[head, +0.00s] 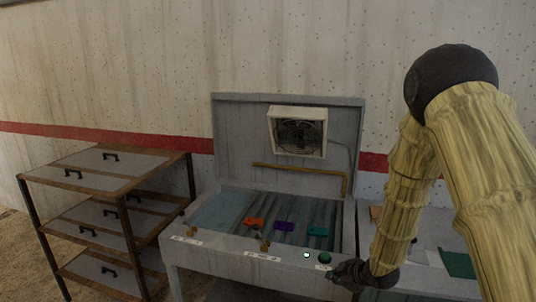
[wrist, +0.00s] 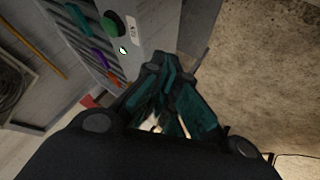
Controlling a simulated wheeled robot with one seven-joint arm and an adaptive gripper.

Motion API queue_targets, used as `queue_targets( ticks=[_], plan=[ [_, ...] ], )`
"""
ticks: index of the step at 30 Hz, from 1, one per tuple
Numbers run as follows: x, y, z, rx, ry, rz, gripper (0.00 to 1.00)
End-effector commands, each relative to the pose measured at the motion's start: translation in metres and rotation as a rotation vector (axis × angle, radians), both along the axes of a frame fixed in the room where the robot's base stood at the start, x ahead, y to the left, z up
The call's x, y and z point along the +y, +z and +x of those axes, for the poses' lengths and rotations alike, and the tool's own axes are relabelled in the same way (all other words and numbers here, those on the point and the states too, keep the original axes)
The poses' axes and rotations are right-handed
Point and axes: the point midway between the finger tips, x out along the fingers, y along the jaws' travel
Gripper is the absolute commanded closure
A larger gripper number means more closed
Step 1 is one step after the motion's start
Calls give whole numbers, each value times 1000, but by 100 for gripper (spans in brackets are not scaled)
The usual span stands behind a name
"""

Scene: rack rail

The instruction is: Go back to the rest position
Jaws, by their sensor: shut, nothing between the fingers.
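My gripper (head: 352,272) is at the front right of the grey bench (head: 228,258) in the head view, close to its front edge. In the wrist view my gripper (wrist: 160,70) has its dark fingers brought together with nothing between them. A green round button (head: 324,258) sits on the bench's front panel just beyond the fingers. A small lit indicator (head: 307,255) is left of the button. In the wrist view the button (wrist: 111,22) and the light (wrist: 123,50) are left of the fingertips, apart from them.
Orange (head: 254,222), purple (head: 284,228) and teal (head: 318,231) pieces lie on the ribbed bench top. A fan box (head: 299,132) is on the back panel. A drawer rack (head: 108,157) stands left. A green sheet (head: 457,263) lies right, partly behind my arm. Bare floor shows in the wrist view.

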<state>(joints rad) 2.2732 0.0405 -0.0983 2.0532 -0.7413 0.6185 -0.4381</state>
Motion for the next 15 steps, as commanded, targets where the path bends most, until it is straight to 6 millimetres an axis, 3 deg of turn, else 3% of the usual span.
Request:
queue_targets(
  ticks=[11,15],
  plan=[
    [5,-76,-60,153,-158,84,100],
    [6,-121,-105,252,-270,126,100]
  ],
)
